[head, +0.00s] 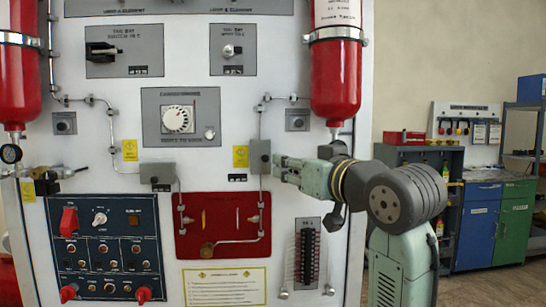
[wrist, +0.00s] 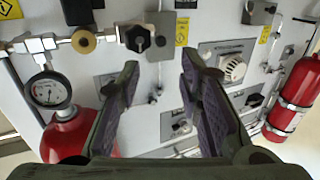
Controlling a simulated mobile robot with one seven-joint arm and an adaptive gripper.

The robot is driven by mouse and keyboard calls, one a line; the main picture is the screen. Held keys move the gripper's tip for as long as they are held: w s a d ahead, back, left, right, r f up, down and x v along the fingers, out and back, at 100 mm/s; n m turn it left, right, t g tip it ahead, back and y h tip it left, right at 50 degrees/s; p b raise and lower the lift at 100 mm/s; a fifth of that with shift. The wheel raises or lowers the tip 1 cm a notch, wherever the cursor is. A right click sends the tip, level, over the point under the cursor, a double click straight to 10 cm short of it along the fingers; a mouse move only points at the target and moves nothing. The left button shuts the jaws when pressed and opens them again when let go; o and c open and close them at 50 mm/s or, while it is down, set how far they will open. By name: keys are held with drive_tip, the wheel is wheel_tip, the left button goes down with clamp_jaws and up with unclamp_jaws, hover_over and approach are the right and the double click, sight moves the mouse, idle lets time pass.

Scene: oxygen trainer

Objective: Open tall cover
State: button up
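A tall narrow black strip with rows of small red parts (head: 307,257) sits on a grey plate at the lower right of the panel in the head view. A clear cover seems to stand over it, but its edges are faint. I cannot tell whether this is the tall cover. A red guard (head: 69,221) stands upright on the dark blue switch panel (head: 128,215). My gripper (head: 279,167) is above the black strip, close to the panel face. In the wrist view my gripper (wrist: 157,72) has its two fingers apart with nothing between them.
A red cylinder (head: 336,80) hangs above my gripper, and another (head: 20,60) hangs at the left. A grey box (head: 260,157) with thin pipes is beside my fingertips. In the wrist view, a pressure gauge (wrist: 48,90) and black knob (wrist: 138,38) are near the left finger.

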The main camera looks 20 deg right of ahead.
sight(266, 158)
drive_tip(key=w+p, duration=0.1)
drive_tip(key=w, duration=0.2)
drive_tip(key=w+p, duration=0.1)
drive_tip(key=w, duration=0.2)
drive_tip(key=w+a+p, duration=0.1)
drive_tip(key=w, duration=0.2)
drive_tip(key=shift+w+a, duration=0.1)
drive_tip(key=shift+w, duration=0.25)
clamp_jaws()
